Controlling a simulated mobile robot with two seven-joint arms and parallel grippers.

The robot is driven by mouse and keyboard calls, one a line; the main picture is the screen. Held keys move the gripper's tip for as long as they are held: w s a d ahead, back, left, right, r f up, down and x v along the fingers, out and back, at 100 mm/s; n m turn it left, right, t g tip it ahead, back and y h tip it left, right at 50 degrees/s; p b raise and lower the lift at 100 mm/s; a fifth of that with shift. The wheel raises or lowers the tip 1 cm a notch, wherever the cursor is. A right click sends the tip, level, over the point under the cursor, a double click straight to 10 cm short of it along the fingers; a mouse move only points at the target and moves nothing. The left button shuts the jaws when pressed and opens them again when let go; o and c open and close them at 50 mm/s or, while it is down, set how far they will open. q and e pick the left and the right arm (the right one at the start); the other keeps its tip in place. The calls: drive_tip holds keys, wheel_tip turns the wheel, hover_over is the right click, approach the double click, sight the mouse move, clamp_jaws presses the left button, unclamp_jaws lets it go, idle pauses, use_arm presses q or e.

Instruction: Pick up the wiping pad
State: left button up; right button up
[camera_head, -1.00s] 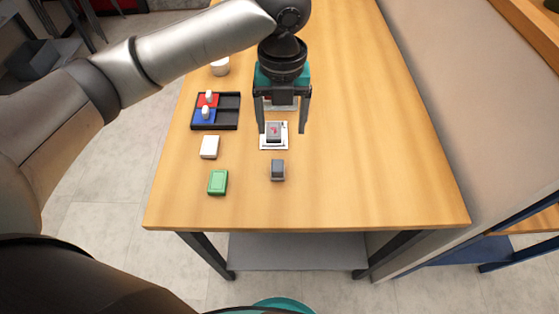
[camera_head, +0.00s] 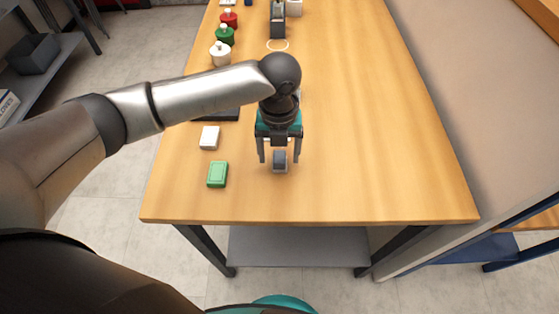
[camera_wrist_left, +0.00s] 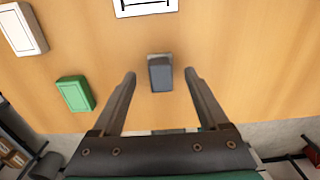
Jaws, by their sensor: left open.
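The wiping pad appears to be the small dark grey block (camera_head: 280,161) lying on the wooden table near its front edge. It also shows in the left wrist view (camera_wrist_left: 160,75), with a lighter strip along its far side. My left gripper (camera_head: 279,164) is open, with one finger on each side of the grey block. In the left wrist view my left gripper (camera_wrist_left: 160,78) has clear gaps between both fingers and the block, so it holds nothing. How high the fingertips are above the table is hard to tell.
A green block (camera_head: 217,174) and a white block (camera_head: 209,137) lie to the left. The black tray (camera_head: 218,114) and the printed white card (camera_wrist_left: 146,6) are partly out of sight. Red, green and white (camera_head: 221,54) bottles stand farther back. The table's right side is clear.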

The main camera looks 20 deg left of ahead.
use_arm(q)
drive_tip(key=shift+f, duration=0.85)
drive_tip(key=shift+r, duration=0.1)
clamp_jaws()
